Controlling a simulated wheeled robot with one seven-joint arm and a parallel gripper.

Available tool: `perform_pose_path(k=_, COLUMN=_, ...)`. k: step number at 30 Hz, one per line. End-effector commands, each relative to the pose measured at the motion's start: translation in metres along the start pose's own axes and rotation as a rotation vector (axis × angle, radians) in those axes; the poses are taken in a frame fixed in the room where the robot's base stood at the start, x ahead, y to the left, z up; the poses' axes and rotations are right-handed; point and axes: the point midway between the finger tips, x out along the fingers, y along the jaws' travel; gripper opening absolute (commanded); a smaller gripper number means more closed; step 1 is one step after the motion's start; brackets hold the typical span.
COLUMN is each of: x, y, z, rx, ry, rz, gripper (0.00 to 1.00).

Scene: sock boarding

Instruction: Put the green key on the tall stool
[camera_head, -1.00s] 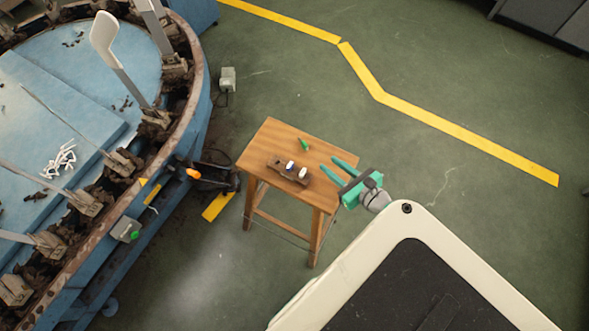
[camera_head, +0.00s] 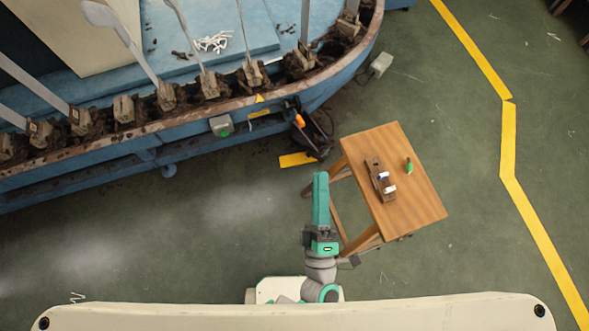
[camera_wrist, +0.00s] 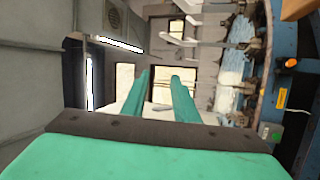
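A small green object (camera_head: 408,166), which looks like the green key, lies on the wooden top of the tall stool (camera_head: 425,207), towards its right side. My gripper (camera_head: 320,178) is left of the stool top in the head view, apart from the stool and the green object. Its two green fingers overlap in that view. In the wrist view the fingers (camera_wrist: 158,85) stand apart with nothing between them. The green object does not show in the wrist view.
A dark brown block (camera_head: 375,167) with small white and blue pieces sits on the stool beside the green object. A large blue round machine (camera_head: 150,150) with upright sock boards fills the upper left. Green floor is free between the machine and my base, and right of the stool.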

Motion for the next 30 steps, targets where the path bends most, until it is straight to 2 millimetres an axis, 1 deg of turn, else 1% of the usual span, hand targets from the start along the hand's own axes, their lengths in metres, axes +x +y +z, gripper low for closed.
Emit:
perform_pose_path(k=1, x=-0.012, y=0.001, z=-0.012, rx=0.155, ry=-0.019, rz=-0.024, gripper=0.27)
perform_pose_path(k=4, x=-0.034, y=0.0, z=-0.023, rx=0.468, ry=-0.087, rz=-0.079, gripper=0.27)
perform_pose_path(k=6, x=-0.051, y=-0.004, z=-0.03, rx=0.68, ry=-0.143, rz=-0.134, gripper=0.27)
perform_pose_path(k=9, x=-0.076, y=-0.013, z=-0.039, rx=0.948, ry=-0.232, rz=-0.225, gripper=0.27)
perform_pose_path(k=13, x=-0.104, y=-0.024, z=-0.05, rx=1.199, ry=-0.34, rz=-0.33, gripper=0.27)
perform_pose_path(k=15, x=-0.115, y=-0.028, z=-0.054, rx=1.283, ry=-0.384, rz=-0.369, gripper=0.27)
perform_pose_path(k=18, x=-0.123, y=-0.031, z=-0.058, rx=1.35, ry=-0.422, rz=-0.401, gripper=0.27)
perform_pose_path(k=30, x=-0.125, y=-0.032, z=-0.058, rx=1.367, ry=-0.432, rz=-0.406, gripper=0.27)
